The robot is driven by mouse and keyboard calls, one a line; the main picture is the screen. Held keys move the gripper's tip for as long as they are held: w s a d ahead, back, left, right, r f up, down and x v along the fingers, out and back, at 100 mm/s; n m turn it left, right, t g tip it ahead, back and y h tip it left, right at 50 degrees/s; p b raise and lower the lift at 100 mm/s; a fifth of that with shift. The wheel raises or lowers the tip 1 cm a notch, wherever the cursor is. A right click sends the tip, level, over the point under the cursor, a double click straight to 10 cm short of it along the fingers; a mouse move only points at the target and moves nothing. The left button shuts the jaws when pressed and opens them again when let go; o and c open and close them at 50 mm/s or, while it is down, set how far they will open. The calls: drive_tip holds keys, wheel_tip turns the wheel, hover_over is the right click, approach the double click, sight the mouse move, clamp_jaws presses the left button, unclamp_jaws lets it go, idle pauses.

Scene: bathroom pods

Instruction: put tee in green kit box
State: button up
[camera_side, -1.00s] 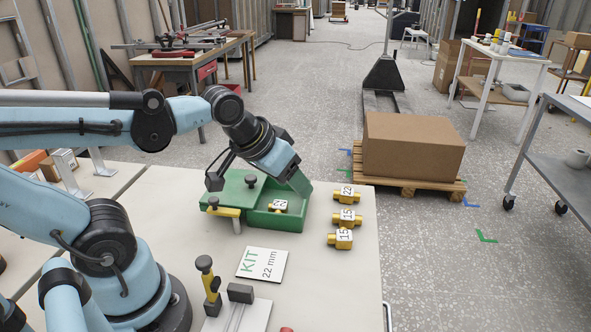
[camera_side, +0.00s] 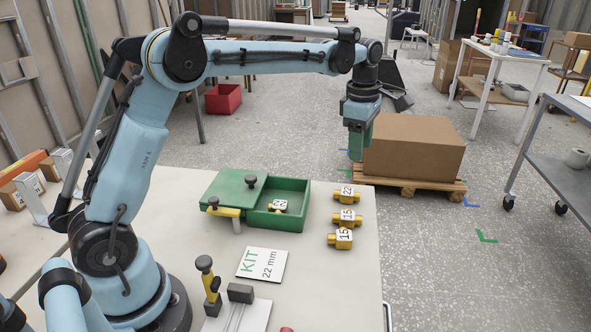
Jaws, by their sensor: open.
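The green kit box (camera_side: 290,187) stands on the pale table, its right part open and its left part covered by a green lid (camera_side: 233,189) with a dark knob. A yellow tee (camera_side: 278,206) with a 22 label lies inside the open part. Three more yellow tees stand in a column right of the box: one marked 22 (camera_side: 347,194) at the back, one marked 15 (camera_side: 347,217) in the middle, one marked 15 (camera_side: 343,239) in front. My gripper (camera_side: 356,156) points down, open and empty, high above and behind the back tee, apart from it.
A white card (camera_side: 262,264) reading KIT 22 mm lies in front of the box. A large carton (camera_side: 413,149) sits on a pallet beyond the table.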

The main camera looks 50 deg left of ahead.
sight(359, 194)
drive_tip(key=w+f+n, duration=0.1)
drive_tip(key=f, duration=0.4)
drive_tip(key=f+n, duration=0.1)
drive_tip(key=f, duration=0.4)
drive_tip(key=w+f+n+g, duration=0.1)
drive_tip(key=f, duration=0.4)
drive_tip(key=shift+w+a+n, duration=0.25)
drive_tip(key=shift+w+n, duration=0.05)
drive_tip(key=c, duration=0.9)
drive_tip(key=shift+c, duration=0.3)
drive_tip(key=shift+r, duration=0.1)
